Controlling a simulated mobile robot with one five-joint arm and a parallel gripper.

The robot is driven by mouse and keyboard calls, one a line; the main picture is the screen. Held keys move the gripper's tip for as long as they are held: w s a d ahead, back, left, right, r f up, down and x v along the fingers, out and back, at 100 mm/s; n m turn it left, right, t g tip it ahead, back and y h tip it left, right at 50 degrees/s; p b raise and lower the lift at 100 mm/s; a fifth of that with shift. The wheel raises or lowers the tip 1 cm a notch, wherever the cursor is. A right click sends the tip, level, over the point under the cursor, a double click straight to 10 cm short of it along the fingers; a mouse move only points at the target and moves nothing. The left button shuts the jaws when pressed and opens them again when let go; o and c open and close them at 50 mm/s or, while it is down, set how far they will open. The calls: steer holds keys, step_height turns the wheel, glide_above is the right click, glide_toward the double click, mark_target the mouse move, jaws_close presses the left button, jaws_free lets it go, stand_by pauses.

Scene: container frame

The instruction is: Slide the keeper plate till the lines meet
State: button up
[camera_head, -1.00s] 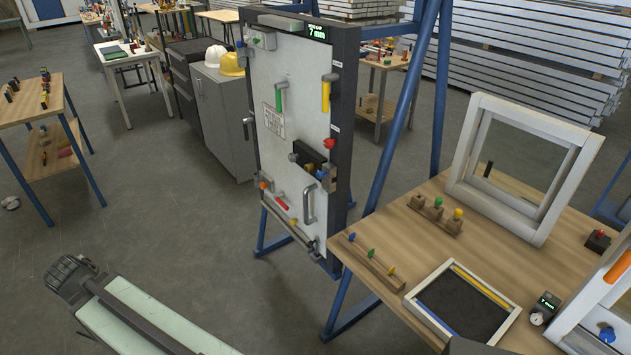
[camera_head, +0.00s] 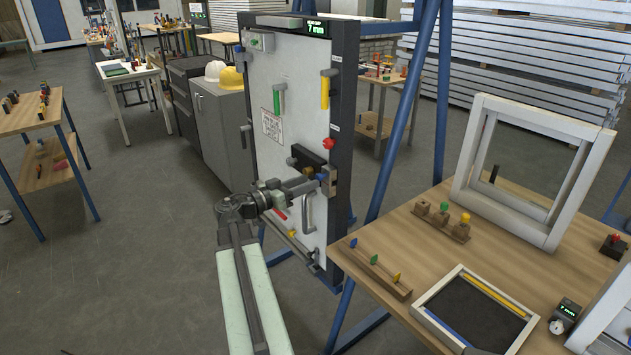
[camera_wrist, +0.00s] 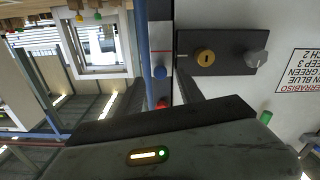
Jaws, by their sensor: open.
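The white door panel (camera_head: 290,110) stands upright in a dark frame (camera_head: 345,120). A black lock block (camera_head: 308,158) is on the panel; the wrist view shows it with a brass cylinder and a grey knob (camera_wrist: 215,52). A pale metal strip, which looks like the keeper plate (camera_wrist: 160,38), runs along the frame beside the block. A blue knob (camera_wrist: 160,72) is on it, also visible in the head view (camera_head: 322,177). My gripper (camera_head: 313,184) is open close to the blue knob. Its fingers are partly hidden; contact cannot be told.
A red knob (camera_head: 328,143) sits above the blue one. A grey pull handle (camera_head: 307,212) is below my gripper. A display (camera_head: 317,29) at the top reads 7 mm. A wooden bench (camera_head: 400,225) with a tray and window frame stands at the right.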

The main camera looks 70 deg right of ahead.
mark_target(325, 183)
steer(key=shift+x, duration=1.9)
jaws_close()
